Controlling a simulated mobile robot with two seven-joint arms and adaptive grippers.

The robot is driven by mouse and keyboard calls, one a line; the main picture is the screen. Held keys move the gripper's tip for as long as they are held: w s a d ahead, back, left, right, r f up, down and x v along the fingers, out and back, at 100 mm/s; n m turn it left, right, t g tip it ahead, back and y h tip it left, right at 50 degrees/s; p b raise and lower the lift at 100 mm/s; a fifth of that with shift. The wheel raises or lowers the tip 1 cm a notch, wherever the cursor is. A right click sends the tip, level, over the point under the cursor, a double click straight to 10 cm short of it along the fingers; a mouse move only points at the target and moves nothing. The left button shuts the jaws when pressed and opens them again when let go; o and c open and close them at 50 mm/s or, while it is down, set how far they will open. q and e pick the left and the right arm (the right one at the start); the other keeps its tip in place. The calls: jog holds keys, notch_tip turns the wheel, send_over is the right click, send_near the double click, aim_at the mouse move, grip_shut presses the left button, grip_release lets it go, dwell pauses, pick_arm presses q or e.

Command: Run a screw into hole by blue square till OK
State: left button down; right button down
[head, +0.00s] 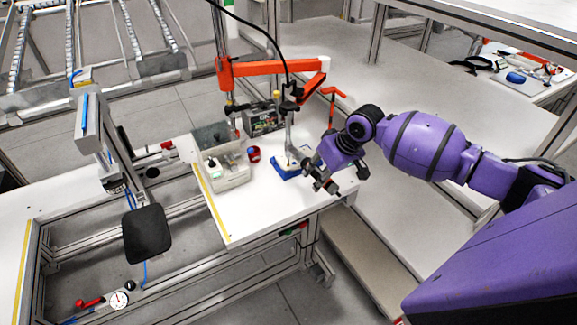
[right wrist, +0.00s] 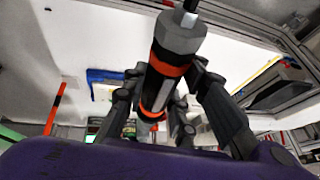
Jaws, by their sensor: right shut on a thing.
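My right gripper (head: 318,172) is above the white table near its right edge. It is shut on a grey and black screwdriver with orange bands (right wrist: 172,62), which fills the middle of the right wrist view. A blue square fixture (head: 283,175) lies on the table just left of the gripper; part of it also shows in the right wrist view (right wrist: 97,75). The gripper and tool are apart from it in the picture. The hole and any screw are too small or hidden to make out. My left gripper is not in view.
A grey bin (head: 232,182) with small parts stands left of the fixture, with a red and blue cup (head: 253,154) beside it. A box-shaped device (head: 262,120) stands behind, under an orange arm (head: 270,67) with a hanging black cable. The table's front is clear.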

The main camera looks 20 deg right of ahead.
jog(key=shift+s+f, duration=0.2)
jog(key=shift+f, duration=0.1)
